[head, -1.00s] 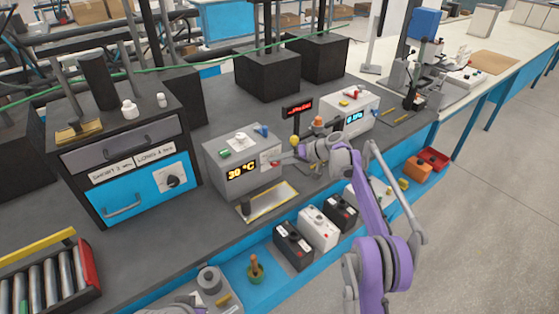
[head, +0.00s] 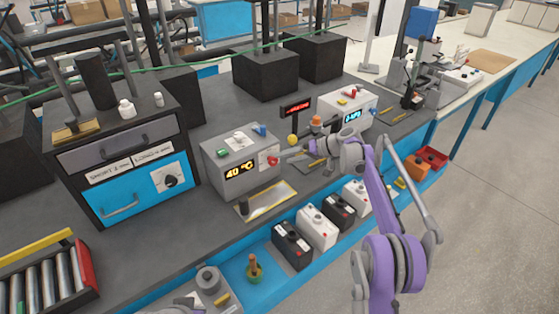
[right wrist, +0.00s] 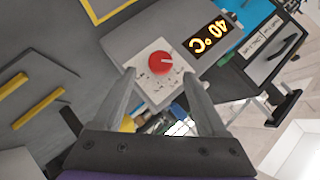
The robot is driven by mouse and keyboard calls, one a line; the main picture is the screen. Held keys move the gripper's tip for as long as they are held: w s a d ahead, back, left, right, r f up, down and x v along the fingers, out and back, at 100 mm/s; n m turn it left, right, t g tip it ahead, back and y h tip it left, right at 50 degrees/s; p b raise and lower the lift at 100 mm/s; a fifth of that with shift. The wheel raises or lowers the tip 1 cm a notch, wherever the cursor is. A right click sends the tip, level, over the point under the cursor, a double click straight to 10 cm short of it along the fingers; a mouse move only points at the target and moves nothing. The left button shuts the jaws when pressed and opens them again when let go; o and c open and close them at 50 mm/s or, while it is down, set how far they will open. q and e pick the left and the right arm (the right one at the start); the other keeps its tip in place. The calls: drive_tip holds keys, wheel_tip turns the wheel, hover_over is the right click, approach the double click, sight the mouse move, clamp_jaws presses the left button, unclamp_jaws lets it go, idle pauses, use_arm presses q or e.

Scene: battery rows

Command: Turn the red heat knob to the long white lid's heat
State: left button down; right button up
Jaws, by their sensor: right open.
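The red heat knob (head: 272,160) is on the front of a grey heater box (head: 222,182). Its display (head: 241,171) reads 40 °C. In the right wrist view the red knob (right wrist: 160,64) sits on a white dial plate (right wrist: 152,84), with a white pointer mark toward the picture's right; the scale is too small to read. My right gripper (right wrist: 160,76) is open, its fingers spread on either side below the knob, apart from it. In the head view my right gripper (head: 289,153) is just right of the knob. White-topped batteries (head: 317,228) stand in the blue trough; which lid is long is unclear.
A black cabinet (head: 82,195) with labels reading SHORT and LONG stands left. A flat tray (head: 268,203) lies before the heater.

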drive_tip(key=v, duration=0.6)
drive_tip(key=shift+d, duration=0.2)
drive_tip(key=shift+r, duration=0.1)
drive_tip(key=shift+s, duration=0.1)
